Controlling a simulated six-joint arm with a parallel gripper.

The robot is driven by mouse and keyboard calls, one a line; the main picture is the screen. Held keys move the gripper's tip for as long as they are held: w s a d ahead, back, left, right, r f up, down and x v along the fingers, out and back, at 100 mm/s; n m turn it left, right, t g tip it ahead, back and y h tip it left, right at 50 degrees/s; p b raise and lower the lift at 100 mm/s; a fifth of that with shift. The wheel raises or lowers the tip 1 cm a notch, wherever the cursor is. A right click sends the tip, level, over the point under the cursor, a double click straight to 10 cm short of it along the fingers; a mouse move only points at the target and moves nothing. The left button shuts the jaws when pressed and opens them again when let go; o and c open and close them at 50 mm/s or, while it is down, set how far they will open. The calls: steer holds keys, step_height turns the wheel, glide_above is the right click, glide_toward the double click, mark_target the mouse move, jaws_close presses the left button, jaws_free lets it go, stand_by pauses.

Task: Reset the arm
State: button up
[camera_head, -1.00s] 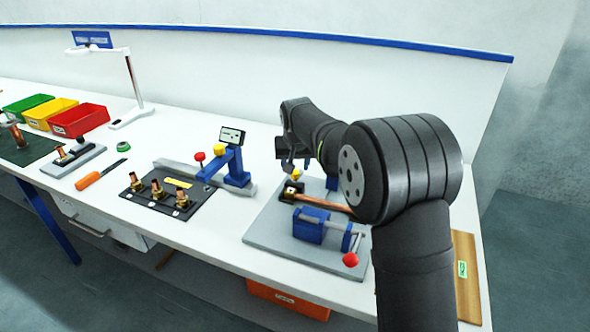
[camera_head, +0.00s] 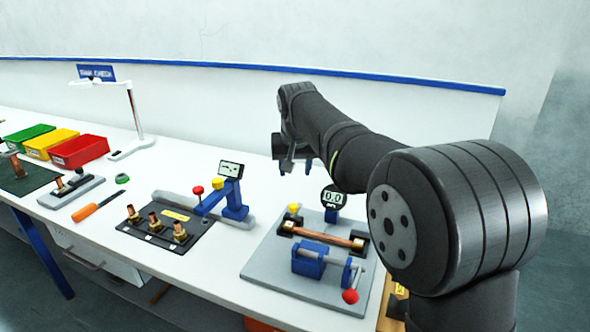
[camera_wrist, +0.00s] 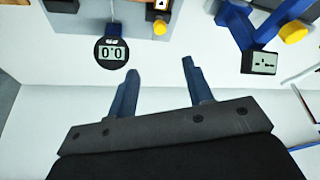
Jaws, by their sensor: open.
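My gripper (camera_head: 295,167) is raised above the back of the bench in the head view, behind the gauge fixture. In the wrist view its two blue-grey fingers (camera_wrist: 160,88) stand apart with nothing between them. My arm reaches in from the right. A copper rod (camera_head: 328,238) lies across black supports on the grey fixture plate (camera_head: 262,262), clear of my gripper. A round gauge (camera_head: 333,197) reading 0.0 stands behind the rod, and it also shows in the wrist view (camera_wrist: 111,52).
A blue stand with a small display (camera_head: 231,169) is left of the fixture. A black plate with several copper fittings (camera_head: 165,228), an orange-handled tool (camera_head: 92,206), a lamp (camera_head: 133,110) and red (camera_head: 79,151), yellow and green bins lie further left. The air around my gripper looks free.

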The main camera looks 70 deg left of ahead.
mark_target(293, 206)
steer(key=x, duration=1.7)
steer(key=shift+w+a+f, duration=0.1)
steer(key=shift+a+f, duration=0.05)
steer(key=shift+f, duration=0.05)
